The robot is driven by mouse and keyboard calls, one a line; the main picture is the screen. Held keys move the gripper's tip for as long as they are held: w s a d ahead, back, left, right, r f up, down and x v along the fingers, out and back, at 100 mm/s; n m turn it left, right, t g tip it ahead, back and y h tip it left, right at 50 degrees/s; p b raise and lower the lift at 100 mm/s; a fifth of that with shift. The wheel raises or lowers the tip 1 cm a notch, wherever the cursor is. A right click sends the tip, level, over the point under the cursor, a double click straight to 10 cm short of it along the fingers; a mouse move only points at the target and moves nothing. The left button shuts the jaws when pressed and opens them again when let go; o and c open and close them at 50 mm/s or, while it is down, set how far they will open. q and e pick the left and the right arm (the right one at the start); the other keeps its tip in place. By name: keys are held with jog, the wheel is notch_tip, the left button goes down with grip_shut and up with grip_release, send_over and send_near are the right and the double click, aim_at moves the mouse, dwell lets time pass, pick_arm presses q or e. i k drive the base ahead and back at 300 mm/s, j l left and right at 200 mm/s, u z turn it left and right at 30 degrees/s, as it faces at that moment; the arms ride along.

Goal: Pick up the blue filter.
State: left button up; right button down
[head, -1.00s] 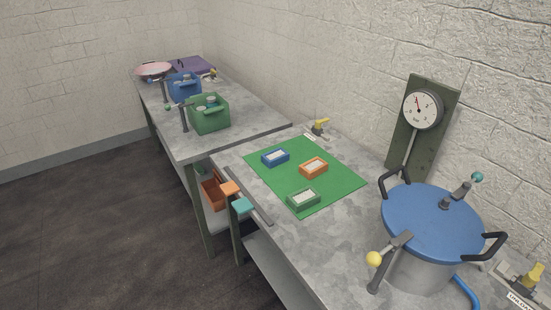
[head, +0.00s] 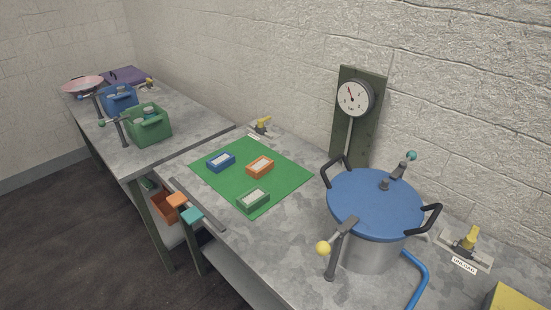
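The blue filter (head: 221,162) is a small blue-framed block with a pale top. It lies on the green mat (head: 290,182) at the mat's far left part. An orange-framed block (head: 260,167) lies to its right and a green-framed block (head: 253,200) nearer to me on the same mat. Nothing touches the blue filter. Neither of my grippers is in view.
A large pot with a blue lid (head: 375,203) stands right of the mat, with a gauge board (head: 355,115) behind it. A green crate (head: 148,125) and a blue crate (head: 119,100) stand on the far table.

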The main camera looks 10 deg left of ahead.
aim_at(219, 162)
jog(key=i+j+z, duration=0.1)
jog(key=j+z, duration=0.65)
jog(key=j, duration=0.2)
jog(key=j+z, duration=0.4)
jog(key=j, duration=0.15)
jog(key=j+z, duration=0.4)
jog(key=k+j, duration=0.05)
jog(key=j, duration=0.05)
